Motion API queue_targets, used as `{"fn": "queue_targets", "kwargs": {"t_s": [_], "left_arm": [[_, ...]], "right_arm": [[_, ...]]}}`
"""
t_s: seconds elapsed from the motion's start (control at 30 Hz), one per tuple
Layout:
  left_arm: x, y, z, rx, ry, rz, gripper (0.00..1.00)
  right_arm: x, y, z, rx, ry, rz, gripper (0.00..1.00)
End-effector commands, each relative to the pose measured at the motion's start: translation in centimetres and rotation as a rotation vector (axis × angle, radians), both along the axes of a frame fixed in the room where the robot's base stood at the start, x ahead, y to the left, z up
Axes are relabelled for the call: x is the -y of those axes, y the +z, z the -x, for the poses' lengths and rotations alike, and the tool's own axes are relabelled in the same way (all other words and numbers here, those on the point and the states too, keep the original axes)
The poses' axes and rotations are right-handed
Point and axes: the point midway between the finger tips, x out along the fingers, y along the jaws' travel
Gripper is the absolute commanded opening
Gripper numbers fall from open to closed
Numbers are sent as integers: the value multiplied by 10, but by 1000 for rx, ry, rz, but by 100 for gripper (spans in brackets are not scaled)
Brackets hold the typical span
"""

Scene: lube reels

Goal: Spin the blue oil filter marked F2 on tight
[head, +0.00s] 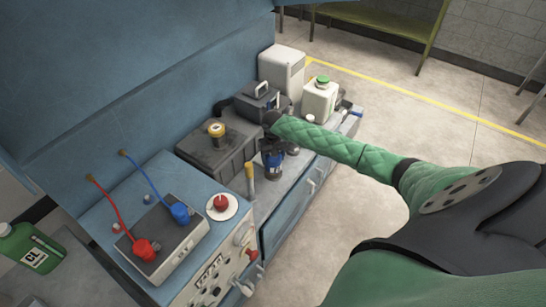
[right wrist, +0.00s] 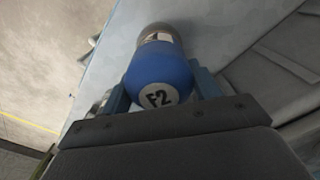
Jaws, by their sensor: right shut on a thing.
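The blue oil filter marked F2 (right wrist: 160,80) sits between the fingers of my right gripper (right wrist: 160,92) in the right wrist view. Its label faces the camera, and a metallic part shows at its far end. My right gripper is shut on the filter. In the head view, the green-sleeved right arm reaches to the bench, and a blue filter (head: 271,160) shows below its end. The fingers are mostly hidden there, and I cannot tell how tight the filter sits. My left gripper is not in view.
A grey box (head: 215,150) with a yellow-topped can (head: 216,130) stands left of the filter. A green CL bottle (head: 32,248) is at lower left.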

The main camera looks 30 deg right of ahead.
Motion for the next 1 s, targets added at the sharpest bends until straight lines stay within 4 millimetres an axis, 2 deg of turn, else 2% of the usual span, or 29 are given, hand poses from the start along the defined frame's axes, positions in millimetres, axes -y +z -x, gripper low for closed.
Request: {"fn": "queue_targets", "kwargs": {"t_s": [0.17, 0.4, 0.57, 0.73, 1.0], "left_arm": [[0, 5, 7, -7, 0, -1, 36], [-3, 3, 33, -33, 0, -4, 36], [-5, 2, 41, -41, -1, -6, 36], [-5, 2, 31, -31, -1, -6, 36], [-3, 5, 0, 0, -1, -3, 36]], "right_arm": [[0, 2, 0, 0, -1, 0, 44], [0, 0, 0, 1, 0, 0, 44], [0, 0, 0, 0, 0, 0, 44], [0, -1, 0, 0, 0, 0, 44], [0, -5, 0, 0, 0, 0, 44]]}}
